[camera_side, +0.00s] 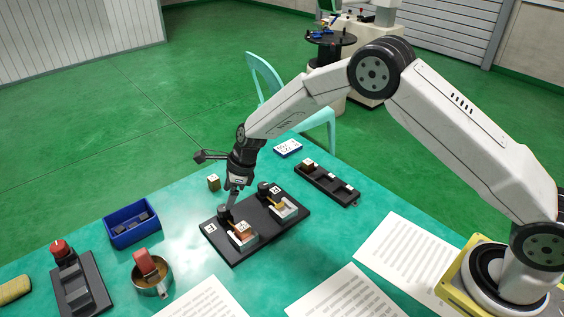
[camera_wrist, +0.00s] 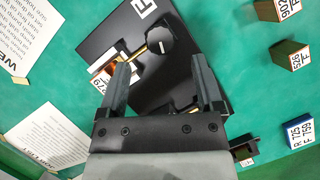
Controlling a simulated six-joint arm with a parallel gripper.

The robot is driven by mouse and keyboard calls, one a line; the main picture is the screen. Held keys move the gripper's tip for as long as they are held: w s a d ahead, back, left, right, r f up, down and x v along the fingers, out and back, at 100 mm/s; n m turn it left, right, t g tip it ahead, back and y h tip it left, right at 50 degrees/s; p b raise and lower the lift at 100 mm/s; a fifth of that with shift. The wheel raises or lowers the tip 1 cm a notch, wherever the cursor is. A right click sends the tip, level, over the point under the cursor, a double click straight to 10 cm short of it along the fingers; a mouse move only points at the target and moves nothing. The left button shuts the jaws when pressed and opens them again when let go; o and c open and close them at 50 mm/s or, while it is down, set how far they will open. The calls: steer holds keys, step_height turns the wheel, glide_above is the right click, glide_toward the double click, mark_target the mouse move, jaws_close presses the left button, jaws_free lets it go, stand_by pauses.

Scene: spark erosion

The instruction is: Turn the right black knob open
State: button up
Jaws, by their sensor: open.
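A black plate (camera_side: 239,253) lies on the green table with two black knobs on it. The left black knob (camera_side: 224,211) is nearer the plate's left end; the right black knob (camera_side: 263,187) is farther along. My gripper (camera_side: 230,204) points down close to the left knob in the side view. In the wrist view my gripper (camera_wrist: 160,63) is open and empty, its fingers apart. The left knob (camera_wrist: 160,42) with a brass stem lies just beyond the fingertips, not between them. The right knob is mostly or wholly hidden behind my gripper there.
White-labelled blocks (camera_side: 242,235) sit at the plate's front. A black rack (camera_side: 326,183), a brown block (camera_side: 213,182) and a blue-edged box (camera_side: 288,148) stand nearby. A blue bin (camera_side: 132,225), metal cup (camera_side: 152,279) and red-knobbed device (camera_side: 80,285) are left. Papers (camera_side: 345,296) lie in front.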

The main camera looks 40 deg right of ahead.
mark_target(223, 208)
steer(key=shift+x, duration=2.6)
jaws_close()
